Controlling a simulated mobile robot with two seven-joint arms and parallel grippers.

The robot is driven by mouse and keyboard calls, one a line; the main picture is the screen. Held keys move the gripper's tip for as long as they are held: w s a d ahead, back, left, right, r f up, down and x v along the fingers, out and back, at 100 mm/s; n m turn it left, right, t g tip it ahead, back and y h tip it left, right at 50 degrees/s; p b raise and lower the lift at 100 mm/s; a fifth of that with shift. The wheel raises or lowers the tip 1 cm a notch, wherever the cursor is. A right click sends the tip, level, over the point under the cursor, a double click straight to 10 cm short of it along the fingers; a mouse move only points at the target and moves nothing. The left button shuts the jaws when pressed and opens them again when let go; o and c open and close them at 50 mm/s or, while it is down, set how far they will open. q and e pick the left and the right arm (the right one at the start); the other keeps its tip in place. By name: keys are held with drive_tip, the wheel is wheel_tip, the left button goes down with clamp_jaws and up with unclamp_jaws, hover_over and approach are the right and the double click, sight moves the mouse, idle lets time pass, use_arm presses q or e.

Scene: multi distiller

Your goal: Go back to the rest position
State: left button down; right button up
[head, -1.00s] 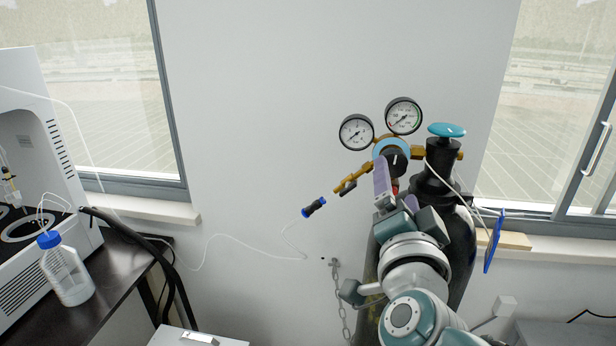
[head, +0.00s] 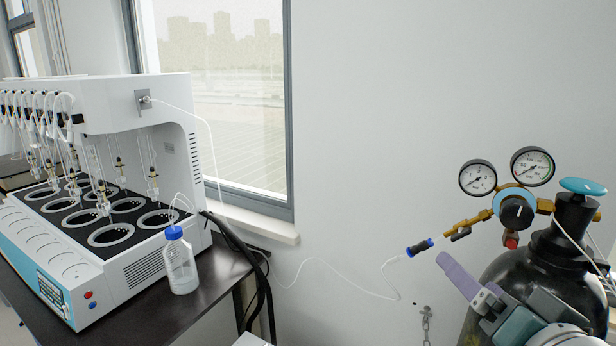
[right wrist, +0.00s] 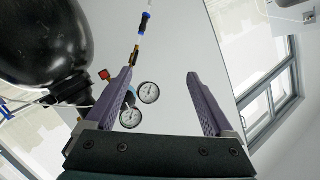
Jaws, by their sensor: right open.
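My right gripper (head: 446,266) is at the lower right of the head view, in front of the black gas cylinder (head: 535,262). In the right wrist view its purple fingers (right wrist: 163,100) are spread apart with nothing between them. Beyond them are the two pressure gauges (right wrist: 149,92) and the regulator's brass fitting with the blue-and-black connector (right wrist: 143,22). In the head view the gripper's fingers are below and left of the regulator knob (head: 516,211), apart from it as far as I can tell. My left gripper is not in view.
A white multi-station distiller (head: 140,105) stands on a dark table (head: 225,285) at left. A clear bottle with a blue cap (head: 180,262) stands at its right. A thin white tube (head: 330,266) runs along the wall to the connector (head: 419,247). A chain (head: 426,325) hangs beside the cylinder.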

drive_tip(key=s+a+f+n+g+y, duration=0.15)
drive_tip(key=s+n+g, duration=0.35)
drive_tip(key=s, duration=0.7)
drive_tip(key=s+a+f+n+g, duration=0.2)
drive_tip(key=s+f+n+g, duration=0.3)
drive_tip(key=s, duration=0.7)
wheel_tip(320, 180, up, 21)
drive_tip(key=s+m+g+p, duration=0.1)
drive_tip(key=s+g+p, duration=0.1)
drive_tip(key=p, duration=1.6)
drive_tip(key=shift+d, duration=0.45)
drive_tip(key=shift+f+h, duration=0.15)
drive_tip(key=shift+h, duration=0.1)
